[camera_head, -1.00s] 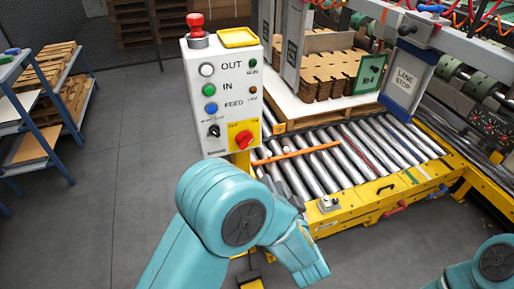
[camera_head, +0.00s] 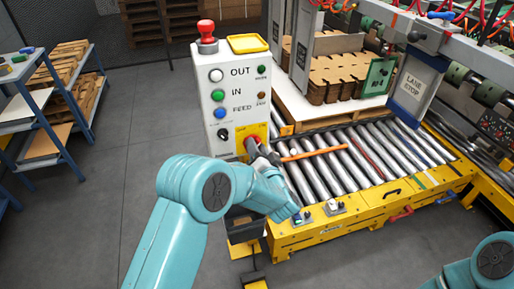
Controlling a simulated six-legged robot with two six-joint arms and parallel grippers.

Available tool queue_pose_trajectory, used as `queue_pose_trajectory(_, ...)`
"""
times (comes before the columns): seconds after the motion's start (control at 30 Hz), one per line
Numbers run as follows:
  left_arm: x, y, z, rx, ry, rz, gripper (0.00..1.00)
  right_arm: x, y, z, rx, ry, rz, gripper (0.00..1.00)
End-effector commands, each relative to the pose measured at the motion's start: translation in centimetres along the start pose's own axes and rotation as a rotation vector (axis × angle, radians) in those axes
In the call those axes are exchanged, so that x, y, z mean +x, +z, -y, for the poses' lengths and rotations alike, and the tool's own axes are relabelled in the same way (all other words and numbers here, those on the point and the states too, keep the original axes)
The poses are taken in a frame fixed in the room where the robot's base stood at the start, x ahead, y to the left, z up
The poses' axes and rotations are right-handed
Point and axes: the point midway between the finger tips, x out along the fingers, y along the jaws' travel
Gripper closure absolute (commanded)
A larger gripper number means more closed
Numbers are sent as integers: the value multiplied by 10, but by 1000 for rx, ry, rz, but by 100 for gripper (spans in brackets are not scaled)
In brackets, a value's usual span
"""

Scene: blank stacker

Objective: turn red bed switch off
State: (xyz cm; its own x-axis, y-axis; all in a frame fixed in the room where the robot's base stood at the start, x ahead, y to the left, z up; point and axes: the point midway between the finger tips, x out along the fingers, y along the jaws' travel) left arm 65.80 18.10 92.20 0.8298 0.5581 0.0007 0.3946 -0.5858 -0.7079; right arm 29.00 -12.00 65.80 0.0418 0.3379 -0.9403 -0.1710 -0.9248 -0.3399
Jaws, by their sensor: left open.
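The red switch (camera_head: 247,145) sits on a yellow plate (camera_head: 257,130) at the lower right of a white control box. Its knob is partly hidden now, so I cannot tell its angle. My left gripper (camera_head: 257,152) is at the switch, its fingertips just in front of or beside the knob. It is open, and I cannot tell if it touches the knob. My left arm comes up from the bottom and covers the area below the box. My right gripper is out of view; only a part of my right arm shows at bottom right.
The control box (camera_head: 212,95) also carries a red mushroom button (camera_head: 206,32) and white, green and blue buttons. A roller conveyor (camera_head: 340,160) with a yellow frame lies to the right, with stacked cardboard (camera_head: 335,78) behind. A blue shelf (camera_head: 45,110) stands left. The floor between is clear.

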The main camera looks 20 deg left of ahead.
Motion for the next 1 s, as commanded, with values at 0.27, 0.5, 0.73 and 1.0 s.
queue_pose_trajectory(0.27, 1, 1, 1, 0, -1, 2, 70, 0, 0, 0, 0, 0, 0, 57)
queue_pose_trajectory(0.5, 1, 1, 1, -1, -1, 2, 100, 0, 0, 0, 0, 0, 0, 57)
queue_pose_trajectory(0.73, 1, 2, 0, -37, -2, 1, 100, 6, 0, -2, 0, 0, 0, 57)
queue_pose_trajectory(1.0, 1, 4, -1, -198, -3, 1, 100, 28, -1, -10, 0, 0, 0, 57)
